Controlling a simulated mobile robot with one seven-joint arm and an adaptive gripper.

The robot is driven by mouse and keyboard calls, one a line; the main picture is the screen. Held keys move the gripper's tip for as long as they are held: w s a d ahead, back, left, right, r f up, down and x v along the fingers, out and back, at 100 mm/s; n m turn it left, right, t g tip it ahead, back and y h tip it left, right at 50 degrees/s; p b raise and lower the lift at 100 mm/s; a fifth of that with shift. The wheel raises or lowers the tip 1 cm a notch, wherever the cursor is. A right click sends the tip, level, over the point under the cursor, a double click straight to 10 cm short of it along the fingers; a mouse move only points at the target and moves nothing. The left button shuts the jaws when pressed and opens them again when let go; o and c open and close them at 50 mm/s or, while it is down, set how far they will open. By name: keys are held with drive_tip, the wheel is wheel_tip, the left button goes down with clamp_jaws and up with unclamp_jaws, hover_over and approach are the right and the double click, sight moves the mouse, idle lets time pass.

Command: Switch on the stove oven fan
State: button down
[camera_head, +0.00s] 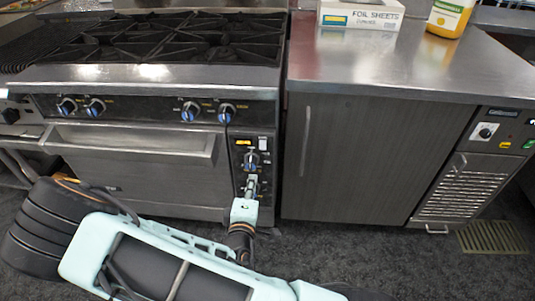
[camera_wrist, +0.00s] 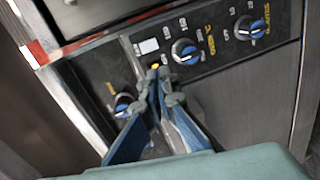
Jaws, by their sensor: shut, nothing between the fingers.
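The stove (camera_head: 150,75) stands at left in the head view, with burner grates on top and an oven door (camera_head: 140,160) below. A narrow dark control panel is right of the oven door, with an orange mark (camera_head: 243,142), a small white piece (camera_head: 262,144) and a blue-and-silver knob (camera_head: 251,160). My gripper (camera_head: 251,181) is at the lower part of this panel. In the wrist view, my gripper (camera_wrist: 154,76) is shut and empty, its tips close to a small yellow spot. A white rectangle (camera_wrist: 149,46) and knobs (camera_wrist: 186,50) are near it; contact is unclear. I cannot tell which control is the fan switch.
Several blue-marked knobs (camera_head: 190,111) line the stove front above the oven door. A dark cabinet (camera_head: 350,160) with a steel counter is at right, bearing a foil sheets box (camera_head: 360,14) and a yellow-filled container (camera_head: 449,15). Dark floor is open in front of the cabinet.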

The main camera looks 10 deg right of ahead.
sight(263, 149)
drive_tip(key=shift+s+d+f+n+t, duration=0.15)
drive_tip(key=shift+d+n+t, duration=0.2)
drive_tip(key=shift+d, duration=0.25)
drive_tip(key=b+x, duration=0.2)
drive_tip(key=x, duration=1.2)
drive_tip(key=shift+f+b, duration=0.15)
drive_tip(key=shift+b, duration=0.4)
drive_tip(key=shift+w+d+f+t+b, duration=0.1)
drive_tip(key=shift+w+f+t+b, duration=0.15)
drive_tip(key=shift+b, duration=0.5)
drive_tip(key=shift+r, duration=0.25)
